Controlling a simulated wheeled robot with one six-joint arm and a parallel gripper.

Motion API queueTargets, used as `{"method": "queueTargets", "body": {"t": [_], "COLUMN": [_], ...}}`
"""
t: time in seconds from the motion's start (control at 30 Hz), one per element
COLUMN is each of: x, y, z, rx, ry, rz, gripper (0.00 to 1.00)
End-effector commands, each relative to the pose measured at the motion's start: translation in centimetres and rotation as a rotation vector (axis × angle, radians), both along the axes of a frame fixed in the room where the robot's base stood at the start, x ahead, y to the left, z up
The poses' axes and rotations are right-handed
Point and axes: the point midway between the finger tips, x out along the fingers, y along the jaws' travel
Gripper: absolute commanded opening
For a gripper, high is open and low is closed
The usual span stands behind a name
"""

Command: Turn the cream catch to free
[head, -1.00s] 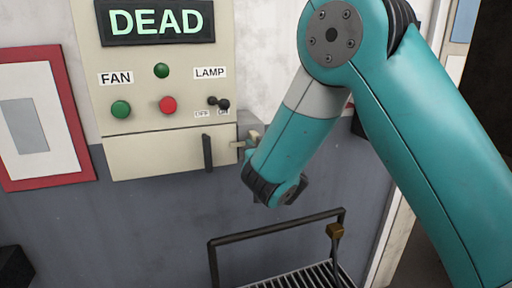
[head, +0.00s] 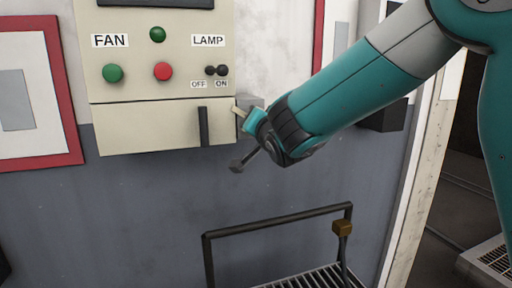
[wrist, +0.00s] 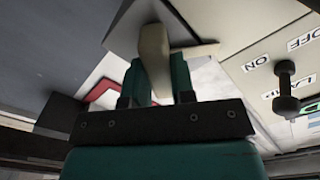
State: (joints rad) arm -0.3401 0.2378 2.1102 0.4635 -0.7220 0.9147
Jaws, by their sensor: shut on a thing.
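The cream catch (wrist: 154,52) is a tapered lever at the right edge of the cream control panel's lower cover. In the head view its tip (head: 239,111) slants up and left, with the rest hidden by my gripper. My gripper (head: 254,119) reaches in from the right, beside the panel. In the wrist view the two teal fingers of my gripper (wrist: 157,82) are closed on the catch from both sides. A grey plate or block (wrist: 195,48) lies behind the catch.
The lower cover (head: 150,128) has a dark upright handle (head: 204,127) close to the catch. Above are FAN buttons (head: 113,73) and a LAMP switch (head: 216,70). A dark rail (head: 280,222) stands below. A red frame (head: 70,90) hangs at left.

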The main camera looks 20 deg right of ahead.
Motion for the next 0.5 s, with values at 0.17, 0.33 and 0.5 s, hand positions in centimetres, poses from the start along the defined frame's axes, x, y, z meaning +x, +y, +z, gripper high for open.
{"method": "queueTargets", "body": {"t": [0.17,0.33,0.5], "x": [-0.05,-0.04,-0.04], "y": [-0.04,-0.04,-0.07], "z": [-1.02,-0.98,-0.94], "rx": [0.171,0.332,0.493], "ry": [-0.008,-0.007,-0.006], "rz": [0.0,0.001,0.0], "gripper": [0.0,0.0,0.0]}}
